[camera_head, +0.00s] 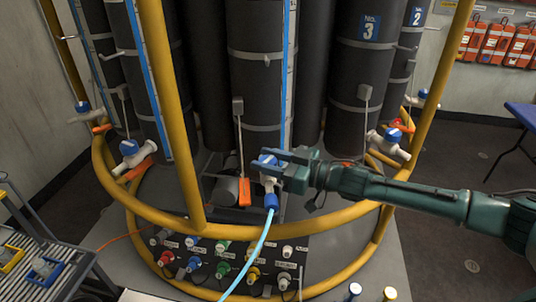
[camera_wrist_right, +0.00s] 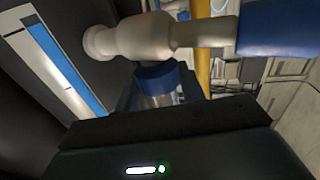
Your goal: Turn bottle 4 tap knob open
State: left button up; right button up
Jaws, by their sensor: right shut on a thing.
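The middle bottle (camera_head: 256,75) is a tall dark cylinder; its number does not show. At its foot is a white tap (camera_head: 270,183) with a blue knob (camera_head: 267,160) on top and a light blue hose (camera_head: 262,240) hanging from its outlet. My right gripper (camera_head: 277,164) reaches in from the right and is shut on the blue knob. In the right wrist view the knob (camera_wrist_right: 163,78) sits at the jaws, with the white tap body (camera_wrist_right: 150,37) beyond it and the blue hose fitting (camera_wrist_right: 278,29) at right. My left gripper is not in view.
A yellow tubular rail (camera_head: 210,229) curves in front of and below the tap. A connector panel (camera_head: 222,268) with several coloured plugs stands under it. Similar taps stand at left (camera_head: 133,152) and right (camera_head: 390,142). A cart (camera_head: 40,268) is at lower left.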

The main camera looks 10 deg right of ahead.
jog(key=n+g+y, duration=0.1)
jog(key=n+g, duration=0.1)
jog(key=g, duration=0.1)
jog(key=shift+w+r+y, duration=0.1)
jog(key=shift+w+y, duration=0.05)
jog(key=shift+y, duration=0.25)
jog(key=n+g+y+b, duration=0.1)
jog(key=n+g, duration=0.1)
jog(key=g, duration=0.1)
jog(key=shift+n+g, duration=0.5)
jog(key=shift+g, duration=0.1)
jog(key=shift+n+g+b, duration=0.4)
jog(key=shift+g+b, duration=0.2)
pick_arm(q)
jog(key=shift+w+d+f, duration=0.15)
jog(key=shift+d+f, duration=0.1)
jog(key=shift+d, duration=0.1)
pick_arm(e)
jog(key=shift+g+y, duration=0.3)
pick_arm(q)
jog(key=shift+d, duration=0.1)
pick_arm(e)
jog(key=shift+n, duration=0.3)
jog(key=o, duration=1)
jog(key=shift+c, duration=0.2)
